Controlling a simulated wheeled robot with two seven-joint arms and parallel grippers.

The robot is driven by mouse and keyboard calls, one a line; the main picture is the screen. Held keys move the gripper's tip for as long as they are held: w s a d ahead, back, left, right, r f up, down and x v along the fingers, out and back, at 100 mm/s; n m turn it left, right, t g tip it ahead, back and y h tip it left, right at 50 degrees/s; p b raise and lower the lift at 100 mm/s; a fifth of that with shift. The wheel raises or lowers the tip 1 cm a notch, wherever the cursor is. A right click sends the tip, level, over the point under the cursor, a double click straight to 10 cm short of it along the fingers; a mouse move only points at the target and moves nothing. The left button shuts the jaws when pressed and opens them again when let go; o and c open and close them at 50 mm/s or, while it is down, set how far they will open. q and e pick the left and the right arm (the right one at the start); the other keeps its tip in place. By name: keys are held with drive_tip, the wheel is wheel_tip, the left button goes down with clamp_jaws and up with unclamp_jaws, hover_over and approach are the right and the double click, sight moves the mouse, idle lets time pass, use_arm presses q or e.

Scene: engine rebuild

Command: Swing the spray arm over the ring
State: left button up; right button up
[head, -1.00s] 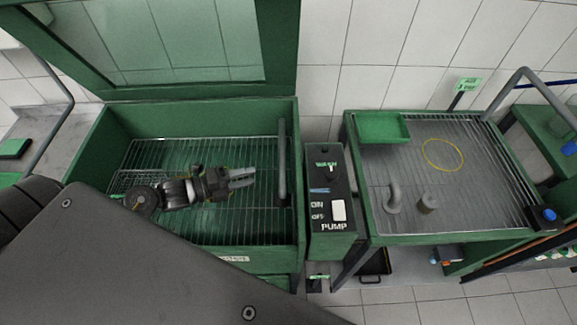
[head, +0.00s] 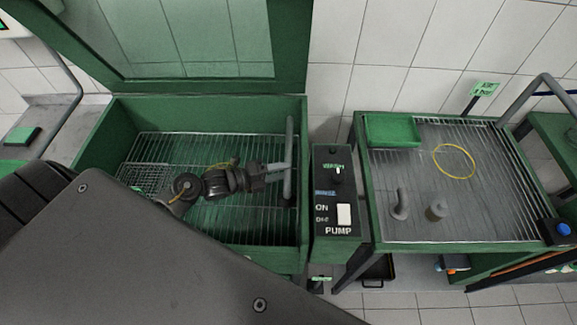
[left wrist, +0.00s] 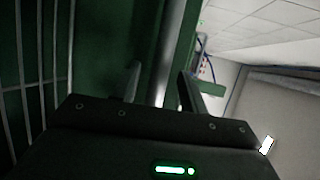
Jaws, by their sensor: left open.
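The spray arm (head: 289,150) is a grey tube at the right side of the green wash tub (head: 125,125), running from the back wall toward the front. A yellow ring (head: 218,167) shows in part on the tub's rack, mostly hidden behind my left arm. My left gripper (head: 282,172) is inside the tub, pointing right, open, with its fingertips at the spray arm. In the left wrist view the grey tube (left wrist: 172,50) runs up between the two open fingers (left wrist: 161,88); I cannot tell whether they touch it. My right gripper is out of view.
The tub's lid (head: 190,40) stands open behind. A pump box (head: 337,205) with a knob and white switch stands right of the tub. Further right, a drain table (head: 410,232) bears a green tray (head: 392,130), another yellow ring (head: 454,161) and two grey fittings.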

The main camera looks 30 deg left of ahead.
use_arm(q)
drive_tip(key=shift+x, duration=1.45)
drive_tip(key=shift+s, duration=0.1)
clamp_jaws()
